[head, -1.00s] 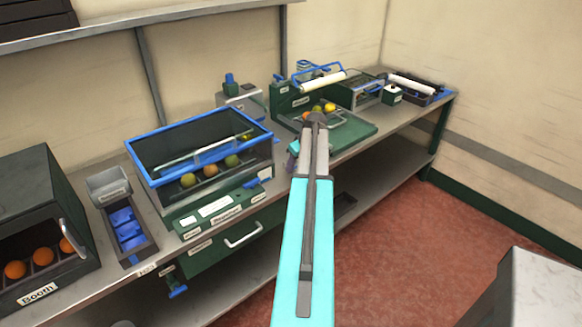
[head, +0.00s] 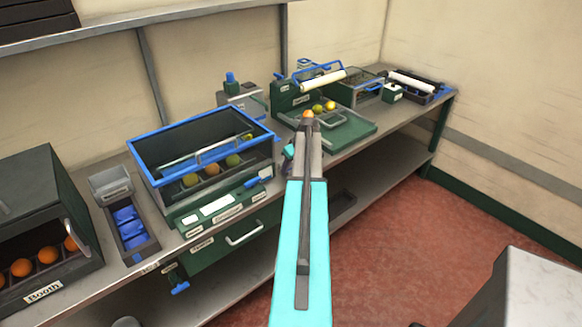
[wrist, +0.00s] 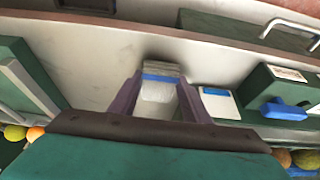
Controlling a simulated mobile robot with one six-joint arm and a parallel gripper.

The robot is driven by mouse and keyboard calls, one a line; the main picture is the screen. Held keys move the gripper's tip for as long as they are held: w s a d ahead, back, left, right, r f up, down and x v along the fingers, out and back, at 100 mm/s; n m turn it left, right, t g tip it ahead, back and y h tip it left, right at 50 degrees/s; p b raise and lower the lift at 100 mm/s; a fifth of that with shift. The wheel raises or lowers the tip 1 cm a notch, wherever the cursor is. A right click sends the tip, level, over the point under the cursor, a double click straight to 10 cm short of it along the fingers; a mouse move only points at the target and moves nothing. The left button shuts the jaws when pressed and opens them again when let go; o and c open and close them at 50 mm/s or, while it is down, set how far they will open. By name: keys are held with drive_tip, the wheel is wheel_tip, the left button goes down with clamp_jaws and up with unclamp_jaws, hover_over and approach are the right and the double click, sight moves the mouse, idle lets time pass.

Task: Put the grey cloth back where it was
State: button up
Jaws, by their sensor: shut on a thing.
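My gripper (wrist: 158,95) shows in the wrist view with its two purple fingers shut on a small pale grey folded piece with a blue band, which I take to be the grey cloth (wrist: 158,92). It is held over the pale bench top, and I cannot tell whether it touches the surface. In the head view my gripper (head: 288,153) is mostly hidden behind my arm, near the bench's front edge, between the blue-rimmed bin and the green tray station. The cloth cannot be made out there.
The blue-rimmed bin (head: 202,150) holds fruit, left of my arm. A green tray station (head: 345,132) stands right of it. The booth (head: 40,215) with oranges is far left, beside a holder of blue pieces (head: 130,228). A green block with a blue lever (wrist: 285,110) is close on the right.

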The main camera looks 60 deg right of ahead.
drive_tip(key=shift+f, duration=0.45)
drive_tip(key=shift+f, duration=0.2)
drive_tip(key=o, duration=1)
drive_tip(key=shift+r, duration=0.25)
drive_tip(key=shift+b+v, duration=1.45)
drive_tip(key=shift+v, duration=4.55)
